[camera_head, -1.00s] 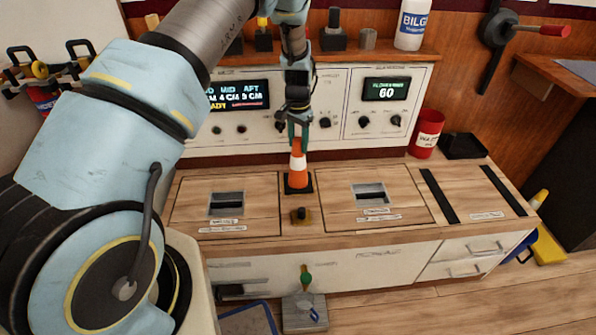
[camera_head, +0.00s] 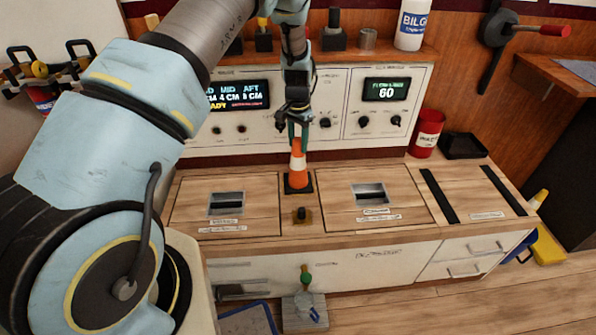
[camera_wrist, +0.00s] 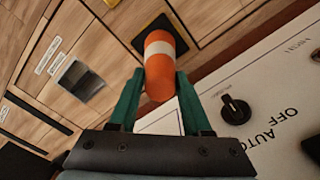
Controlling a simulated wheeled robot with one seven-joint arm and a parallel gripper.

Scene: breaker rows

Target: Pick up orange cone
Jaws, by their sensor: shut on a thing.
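The orange cone (camera_head: 298,166) has a white band and a black square base. It stands upright on the wooden counter between two recessed hatches, in front of the white control panel. My gripper (camera_head: 298,131) is above it, pointing down, with its green fingers at the cone's top. In the wrist view the cone (camera_wrist: 160,62) has its orange tip between the two green fingers of my gripper (camera_wrist: 158,98), which are shut on it. The base appears to rest on the counter; a small gap cannot be ruled out.
The control panel (camera_head: 342,104) with knobs and displays rises just behind the cone. A red cup (camera_head: 427,133) and black tray (camera_head: 463,146) are at the right. Counter space around the cone is mostly clear.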

